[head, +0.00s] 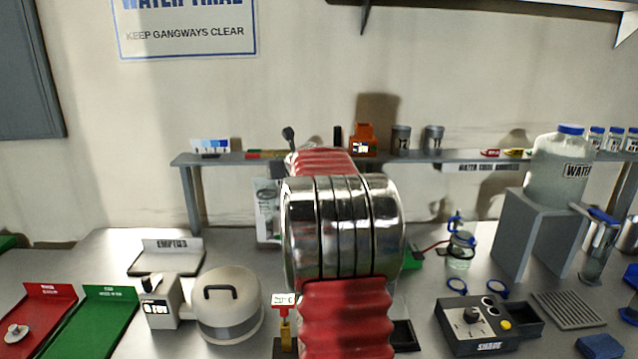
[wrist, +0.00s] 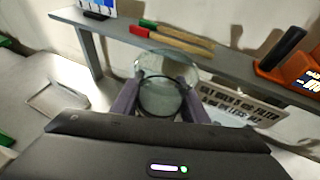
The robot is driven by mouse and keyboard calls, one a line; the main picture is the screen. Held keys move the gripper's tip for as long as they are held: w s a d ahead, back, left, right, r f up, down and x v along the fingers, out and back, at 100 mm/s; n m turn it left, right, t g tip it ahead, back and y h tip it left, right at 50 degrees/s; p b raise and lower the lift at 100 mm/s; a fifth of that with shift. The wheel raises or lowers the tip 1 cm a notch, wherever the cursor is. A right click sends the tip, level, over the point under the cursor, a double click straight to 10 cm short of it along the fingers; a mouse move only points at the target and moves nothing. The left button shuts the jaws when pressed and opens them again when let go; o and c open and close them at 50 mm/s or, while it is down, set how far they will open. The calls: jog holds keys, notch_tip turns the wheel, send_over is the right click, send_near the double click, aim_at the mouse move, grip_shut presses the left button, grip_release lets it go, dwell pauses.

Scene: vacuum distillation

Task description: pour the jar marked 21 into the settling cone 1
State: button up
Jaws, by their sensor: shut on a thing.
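In the wrist view my gripper (wrist: 161,85) has its two fingers closed on the sides of a clear round glass jar (wrist: 159,101). No number can be read on the jar, so I cannot tell if it is the one marked 21. The jar is held in front of the back shelf; its contents are not clear. In the head view my red and silver arm hides the gripper and the held jar. I cannot make out settling cone 1 in either view; the middle of the bench is hidden behind my arm.
The back shelf (head: 225,158) carries small items and an orange device (head: 363,139). A round lidded pot (head: 228,304) and the EMPTIES tray (head: 166,257) stand left. At right are a control box (head: 486,324), a small glass vessel (head: 460,251) and a large water bottle (head: 558,168) on a stand.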

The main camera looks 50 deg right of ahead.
jog(key=shift+d+r, duration=0.1)
jog(key=shift+d, duration=0.05)
jog(key=shift+s+m, duration=0.1)
jog(key=shift+m, duration=0.2)
jog(key=m+t, duration=0.1)
jog(key=s+d+m+t+y, duration=0.1)
jog(key=m, duration=0.1)
jog(key=s+d+m+t+y+p, duration=0.1)
jog(key=m, duration=0.1)
jog(key=shift+d+r, duration=0.2)
jog(key=shift+r, duration=0.1)
dwell(0.8)
jog(key=shift+r+m+t, duration=0.3)
jog(key=shift+m+t, duration=0.1)
jog(key=shift+m, duration=0.1)
jog(key=shift+w+f+m+t+p, duration=0.1)
jog(key=shift+f+m+t+p, duration=0.2)
jog(key=shift+m+p, duration=0.4)
dwell(0.5)
jog(key=shift+r+m+t+p, duration=0.7)
jog(key=shift+r+m, duration=0.4)
jog(key=shift+m, duration=0.3)
dwell(1.9)
